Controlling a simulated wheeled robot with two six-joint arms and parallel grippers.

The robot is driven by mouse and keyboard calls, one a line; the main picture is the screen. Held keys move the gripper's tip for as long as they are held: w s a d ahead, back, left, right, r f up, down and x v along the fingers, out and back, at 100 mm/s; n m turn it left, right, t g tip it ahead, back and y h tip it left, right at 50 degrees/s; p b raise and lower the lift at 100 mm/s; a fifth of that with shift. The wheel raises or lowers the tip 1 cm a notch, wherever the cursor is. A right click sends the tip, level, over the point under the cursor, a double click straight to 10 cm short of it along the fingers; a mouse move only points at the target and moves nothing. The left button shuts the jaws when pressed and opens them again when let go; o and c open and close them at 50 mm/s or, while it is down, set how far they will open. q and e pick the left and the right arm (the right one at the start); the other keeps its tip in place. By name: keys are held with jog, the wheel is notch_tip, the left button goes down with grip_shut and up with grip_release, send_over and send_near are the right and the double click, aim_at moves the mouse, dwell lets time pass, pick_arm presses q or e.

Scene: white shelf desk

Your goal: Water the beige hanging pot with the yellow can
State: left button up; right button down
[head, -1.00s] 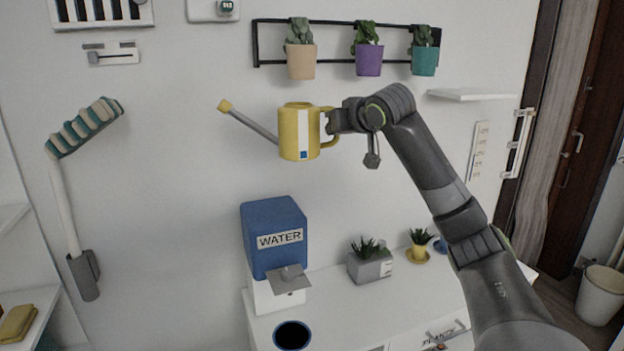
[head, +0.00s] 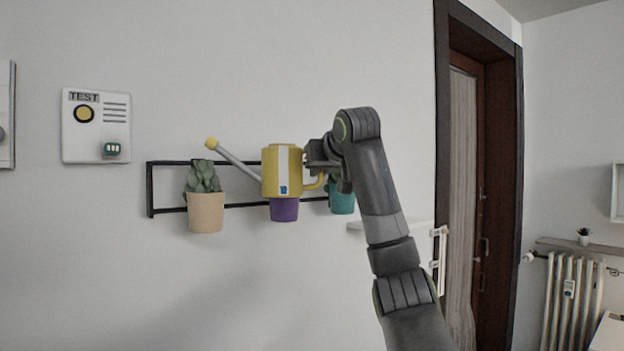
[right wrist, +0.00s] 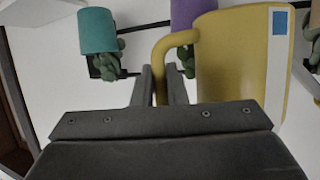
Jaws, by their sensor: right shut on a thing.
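The yellow watering can (head: 271,172) is held upright in front of the hanging pots in the head view. Its grey spout points up and left, with the yellow tip near the top of the plant in the beige pot (head: 206,213). My right gripper (head: 308,166) is shut on the can's handle, to the right of its body. The can also fills the right of the right wrist view (right wrist: 232,50), its handle (right wrist: 166,62) between the fingers (right wrist: 165,88). My left gripper is not in view.
The black wall rack (head: 151,190) carries the pots. The teal pot (head: 342,199) is partly behind my right arm. A white shelf (head: 358,226) sits lower right, and a TEST panel (head: 96,137) hangs upper left.

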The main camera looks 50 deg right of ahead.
pick_arm(q)
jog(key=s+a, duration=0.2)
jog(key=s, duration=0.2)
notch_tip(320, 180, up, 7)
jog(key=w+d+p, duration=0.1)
jog(key=p, duration=0.6)
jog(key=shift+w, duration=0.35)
pick_arm(e)
jog(key=r+n, duration=0.1)
jog(key=r, duration=0.1)
jog(key=s+r+n+g+h, duration=0.1)
jog(key=r, duration=0.1)
jog(key=shift+d, duration=0.1)
jog(key=shift+s, duration=0.1)
